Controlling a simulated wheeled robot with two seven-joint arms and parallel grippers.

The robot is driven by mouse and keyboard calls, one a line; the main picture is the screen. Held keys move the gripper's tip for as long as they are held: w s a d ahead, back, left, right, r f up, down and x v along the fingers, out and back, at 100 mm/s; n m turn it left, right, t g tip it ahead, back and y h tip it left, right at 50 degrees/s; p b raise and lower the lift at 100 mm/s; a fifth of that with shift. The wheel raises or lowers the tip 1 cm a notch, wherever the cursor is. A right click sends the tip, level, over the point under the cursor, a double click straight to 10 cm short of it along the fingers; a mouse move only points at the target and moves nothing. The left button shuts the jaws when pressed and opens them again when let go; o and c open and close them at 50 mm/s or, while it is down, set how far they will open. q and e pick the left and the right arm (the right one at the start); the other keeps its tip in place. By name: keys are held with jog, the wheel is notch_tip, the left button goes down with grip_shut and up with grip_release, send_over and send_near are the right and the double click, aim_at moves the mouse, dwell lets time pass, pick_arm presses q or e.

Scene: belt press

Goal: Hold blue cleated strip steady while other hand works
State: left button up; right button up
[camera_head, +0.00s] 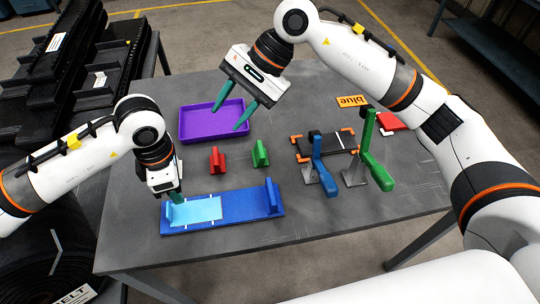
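The blue cleated strip (236,207) lies flat near the table's front edge. An upright blue cleat (271,196) stands at its right end, and a light-blue patch (195,211) covers much of its left part. My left gripper (174,197) points down at the strip's left end, beside the patch. Its fingertips are partly hidden, so I cannot tell whether they grip a cleat there. My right gripper (230,118) is open and empty, with its teal fingers spread in front of the purple tray in this view.
A purple tray (186,138) stands at the back left. A red cleated piece (217,160) and a green one (261,154) stand mid-table. A press (336,144) with blue (324,178) and green (378,172) levers stands right. An orange "blue" card (351,101) lies behind it.

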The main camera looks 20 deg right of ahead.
aim_at(270, 185)
jog(key=s+d+f+n+h, duration=0.1)
jog(key=d+f+n+h, duration=0.1)
jog(key=f, duration=0.5)
jog(key=s+d+f+n+h, duration=0.2)
jog(key=f+h, duration=0.1)
jog(key=f, duration=0.5)
jog(key=s+d+f+n+h, duration=0.2)
jog(key=f+n, duration=0.1)
jog(key=f, duration=0.4)
jog(key=shift+s+f+t+h, duration=0.1)
jog(key=shift+f+t+h, duration=0.1)
jog(key=shift+t+h, duration=0.1)
grip_shut()
